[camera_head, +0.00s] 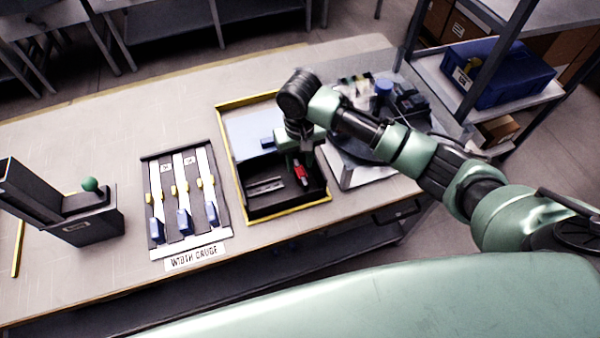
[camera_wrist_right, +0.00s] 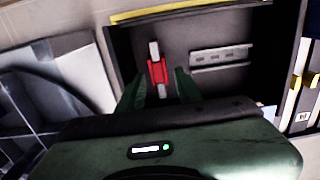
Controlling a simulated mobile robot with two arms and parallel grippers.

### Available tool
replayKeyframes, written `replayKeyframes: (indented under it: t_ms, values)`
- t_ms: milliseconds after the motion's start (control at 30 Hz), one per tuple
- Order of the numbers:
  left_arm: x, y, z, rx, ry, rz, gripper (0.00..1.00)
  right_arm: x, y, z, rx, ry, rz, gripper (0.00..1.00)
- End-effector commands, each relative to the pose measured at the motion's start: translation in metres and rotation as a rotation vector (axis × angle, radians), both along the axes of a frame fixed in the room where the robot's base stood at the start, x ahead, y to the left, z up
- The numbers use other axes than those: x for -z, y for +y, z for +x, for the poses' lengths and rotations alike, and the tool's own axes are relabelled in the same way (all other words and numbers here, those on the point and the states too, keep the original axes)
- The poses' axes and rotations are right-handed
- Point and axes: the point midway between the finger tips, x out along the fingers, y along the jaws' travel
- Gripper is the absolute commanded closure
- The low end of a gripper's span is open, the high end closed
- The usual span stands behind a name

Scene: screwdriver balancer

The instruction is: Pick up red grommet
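The red grommet (camera_head: 301,174) lies in the dark compartment of the yellow-edged tray (camera_head: 290,210). In the right wrist view the red grommet (camera_wrist_right: 157,72) has a light grey end above and below its red middle. My right gripper (camera_wrist_right: 159,88) is open, with one green finger on each side of the grommet's lower part in that view. I cannot tell how high the fingers are above it. In the head view my right gripper (camera_head: 302,158) points down over the tray and hides part of it. My left gripper is not in view.
A grey slotted bar (camera_head: 265,186) lies beside the grommet. The width gauge (camera_head: 184,200) with yellow and blue sliders stands left of the tray. A dark stand with a green ball (camera_head: 90,184) is farther left. A round device (camera_head: 375,140) stands right of the tray, under my arm.

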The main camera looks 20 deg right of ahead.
Motion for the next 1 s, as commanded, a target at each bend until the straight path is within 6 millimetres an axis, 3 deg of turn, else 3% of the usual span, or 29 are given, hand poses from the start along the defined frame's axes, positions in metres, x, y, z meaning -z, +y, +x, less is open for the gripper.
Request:
replayKeyframes:
  t_ms: [300,600,733,1000]
  values:
    - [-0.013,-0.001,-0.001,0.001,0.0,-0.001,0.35,0.043,-0.003,0.0,0.0,0.002,-0.001,0.65]
    - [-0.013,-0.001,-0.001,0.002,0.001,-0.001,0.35,0.051,-0.003,0.001,-0.001,-0.001,0.0,0.65]
    - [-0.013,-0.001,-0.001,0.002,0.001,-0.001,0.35,0.051,-0.003,0.001,0.0,-0.001,0.0,0.99]
    - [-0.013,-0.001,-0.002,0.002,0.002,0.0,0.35,0.05,-0.003,0.001,0.0,-0.002,0.0,1.0]
